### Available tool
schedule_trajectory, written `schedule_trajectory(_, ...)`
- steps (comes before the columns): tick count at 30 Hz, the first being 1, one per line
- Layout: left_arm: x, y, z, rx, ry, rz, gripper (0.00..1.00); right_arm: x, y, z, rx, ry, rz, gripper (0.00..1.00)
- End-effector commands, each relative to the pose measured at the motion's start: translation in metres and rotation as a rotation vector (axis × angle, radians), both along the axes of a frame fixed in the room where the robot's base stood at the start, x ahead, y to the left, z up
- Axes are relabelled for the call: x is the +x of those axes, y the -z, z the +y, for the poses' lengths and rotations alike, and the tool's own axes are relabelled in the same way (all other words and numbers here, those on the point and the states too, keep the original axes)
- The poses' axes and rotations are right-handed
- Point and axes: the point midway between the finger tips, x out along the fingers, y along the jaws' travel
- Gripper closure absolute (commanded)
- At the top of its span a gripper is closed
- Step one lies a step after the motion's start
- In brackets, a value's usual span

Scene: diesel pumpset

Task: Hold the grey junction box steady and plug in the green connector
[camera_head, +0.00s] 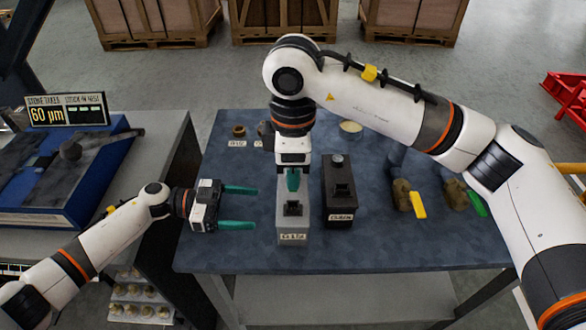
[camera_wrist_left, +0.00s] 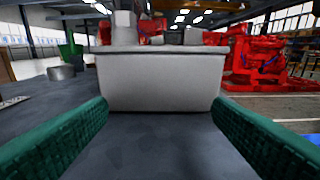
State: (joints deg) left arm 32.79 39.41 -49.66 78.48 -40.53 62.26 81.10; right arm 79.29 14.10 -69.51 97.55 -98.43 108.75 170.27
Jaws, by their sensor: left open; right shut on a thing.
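The grey junction box (camera_head: 292,228) stands on the blue-grey bench with a dark socket on its top. It fills the middle of the left wrist view (camera_wrist_left: 158,82). My left gripper (camera_head: 255,207) is open and empty, left of the box and apart from it. Its green fingers point at the box's side. My right gripper (camera_head: 293,182) points down over the rear of the box, behind the socket. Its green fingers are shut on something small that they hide. I cannot make out the green connector there, nor tell whether the gripper touches the box.
A black box (camera_head: 340,190) stands close to the right of the grey one. Farther right lie brown pieces (camera_head: 402,195) with a yellow tag (camera_head: 418,205) and a green tag (camera_head: 478,204). A blue case (camera_head: 60,190) is on the left bench. Bare bench lies in front of the boxes.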

Motion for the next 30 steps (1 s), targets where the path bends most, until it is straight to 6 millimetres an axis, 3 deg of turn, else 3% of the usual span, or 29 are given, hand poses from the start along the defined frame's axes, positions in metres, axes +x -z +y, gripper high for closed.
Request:
schedule_trajectory(18, 0.000, 0.007, -0.080, -0.003, 0.002, -0.001, 0.25, 0.000, 0.000, 0.000, 0.000, 0.000, 0.000, 1.00)
schedule_trajectory(30, 0.000, 0.010, -0.098, -0.001, -0.001, -0.001, 0.25, 0.000, 0.000, 0.000, 0.000, 0.000, 0.000, 1.00)
